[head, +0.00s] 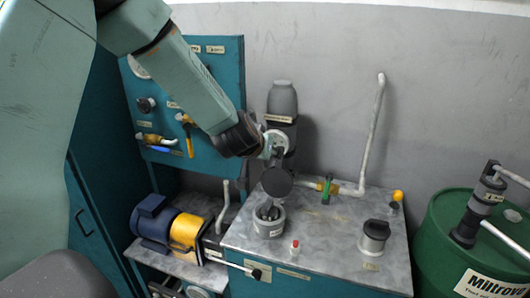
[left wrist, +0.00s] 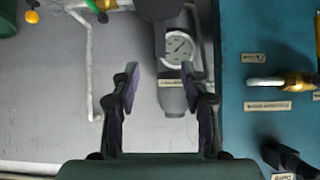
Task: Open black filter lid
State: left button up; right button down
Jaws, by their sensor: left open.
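The black filter lid (head: 277,182) is a dark round disc with a short handle pointing up. It stands raised, tilted up above the open light-grey filter housing (head: 268,228), which has dark parts inside. In the left wrist view the lid (left wrist: 160,9) is at the top edge, its handle hanging down in line with the gap between my fingers. My left gripper (head: 266,149) is just above the lid in the head view. Its two fingers show apart and empty in the left wrist view (left wrist: 160,78). Whether they touch the handle is hard to tell. My right gripper is not in view.
A grey column (head: 283,101) with a round gauge (left wrist: 177,48) stands behind the lid. A teal panel (head: 229,75) with valves is at left. A white pipe (head: 371,130), green valve (head: 326,188) and capped grey pot (head: 374,238) are to the right. A green barrel (head: 480,245) stands far right.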

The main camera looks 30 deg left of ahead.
pick_arm(q)
jog(key=shift+s+d+r, duration=0.1)
jog(key=shift+s+r, duration=0.2)
jog(key=shift+s, duration=0.15)
jog(key=shift+w, duration=0.1)
jog(key=shift+c, duration=0.2)
